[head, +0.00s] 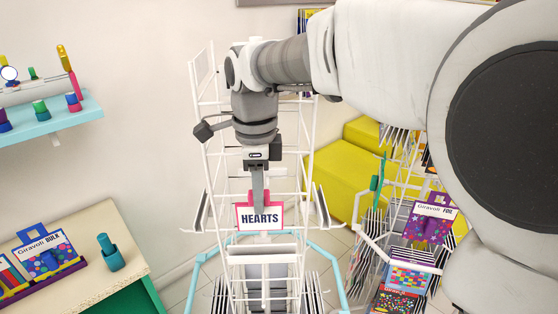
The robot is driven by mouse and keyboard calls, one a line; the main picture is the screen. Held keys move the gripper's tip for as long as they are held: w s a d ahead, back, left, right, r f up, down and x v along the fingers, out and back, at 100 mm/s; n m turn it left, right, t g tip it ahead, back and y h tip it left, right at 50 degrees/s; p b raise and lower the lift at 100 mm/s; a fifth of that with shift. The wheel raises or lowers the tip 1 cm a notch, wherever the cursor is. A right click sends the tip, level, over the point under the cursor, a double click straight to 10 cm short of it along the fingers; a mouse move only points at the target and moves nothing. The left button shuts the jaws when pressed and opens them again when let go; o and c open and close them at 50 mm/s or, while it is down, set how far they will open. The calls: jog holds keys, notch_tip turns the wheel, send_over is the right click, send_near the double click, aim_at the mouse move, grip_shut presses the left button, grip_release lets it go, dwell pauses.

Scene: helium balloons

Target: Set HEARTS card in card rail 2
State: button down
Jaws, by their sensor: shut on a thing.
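The HEARTS card (259,218) is white with dark letters, a pink border and a pink tab on top. It hangs upright below my gripper (258,192), whose narrow fingers are shut on the tab. Behind it stands a white wire rack (207,135). A white bar-like rail (262,252) on the rack lies just below the card's lower edge. I cannot tell whether the card touches this rail, and no rail number is readable.
A yellow block seat (338,180) stands behind right. Another rack at right holds a purple Giravolt FOIL card (432,218). At left are a table (95,225) with a Giravolt BULK card (45,258) and a teal bottle (111,253), and a blue shelf (60,122).

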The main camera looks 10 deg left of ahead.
aim_at(261, 229)
jog(key=shift+f+b, duration=1.6)
jog(key=shift+f, duration=1.25)
jog(key=shift+f+b, duration=0.7)
jog(key=shift+f, duration=0.9)
jog(key=c, duration=0.6)
grip_release()
jog(key=shift+r, duration=0.1)
notch_tip(261, 229, up, 17)
jog(key=shift+r+p, duration=0.1)
jog(key=shift+p, duration=0.6)
jog(key=shift+d, duration=0.15)
